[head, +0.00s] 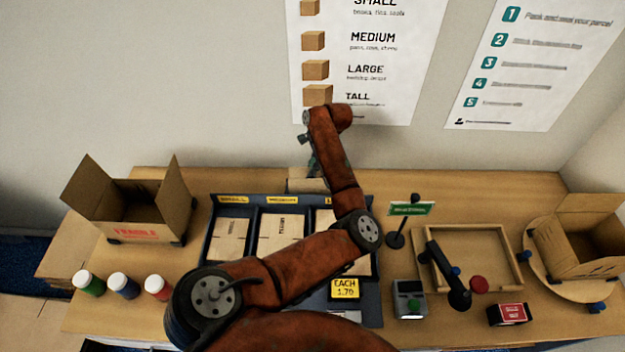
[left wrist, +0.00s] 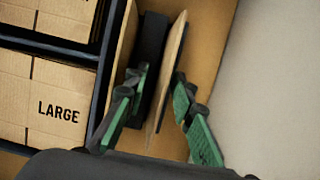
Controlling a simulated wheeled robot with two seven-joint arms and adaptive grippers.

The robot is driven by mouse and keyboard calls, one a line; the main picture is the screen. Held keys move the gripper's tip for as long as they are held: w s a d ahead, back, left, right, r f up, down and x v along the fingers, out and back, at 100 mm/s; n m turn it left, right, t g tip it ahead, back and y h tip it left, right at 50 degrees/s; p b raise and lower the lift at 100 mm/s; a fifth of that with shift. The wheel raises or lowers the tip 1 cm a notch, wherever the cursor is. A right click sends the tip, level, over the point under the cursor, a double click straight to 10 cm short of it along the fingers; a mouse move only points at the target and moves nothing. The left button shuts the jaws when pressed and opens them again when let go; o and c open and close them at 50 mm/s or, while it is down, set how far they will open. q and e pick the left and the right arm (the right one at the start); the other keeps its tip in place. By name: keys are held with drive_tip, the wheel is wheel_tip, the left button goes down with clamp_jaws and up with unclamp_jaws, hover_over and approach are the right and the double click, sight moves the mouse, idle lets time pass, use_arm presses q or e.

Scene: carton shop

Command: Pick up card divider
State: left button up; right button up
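The card divider (left wrist: 167,75) is a thin brown cardboard sheet, seen nearly edge-on in the left wrist view. My left gripper (left wrist: 161,76), with green fingers, is open around it, one finger on each side. The right finger is close to the sheet or touching it; a gap shows on the left finger's side. A dark block (left wrist: 153,38) stands just left of the sheet. In the head view my left gripper (head: 314,165) points down behind the carton tray, where a cardboard piece (head: 300,186) shows partly. My right gripper is not in view.
The dark tray (head: 203,240) of flat cartons lies in front of my left gripper, and the wall rises close behind. An open carton (head: 130,212) stands left, with several capped jars (head: 123,285). A sign (head: 410,209) and a wooden tray (head: 475,230) stand right.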

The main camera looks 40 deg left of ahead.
use_arm(q)
drive_tip(key=x, duration=0.5)
drive_tip(key=shift+w+a, duration=0.15)
drive_tip(key=shift+a, duration=0.05)
drive_tip(key=shift+r, duration=0.1)
drive_tip(key=shift+f+b, duration=0.3)
drive_tip(key=shift+b, duration=0.05)
drive_tip(key=shift+c, duration=0.6)
clamp_jaws()
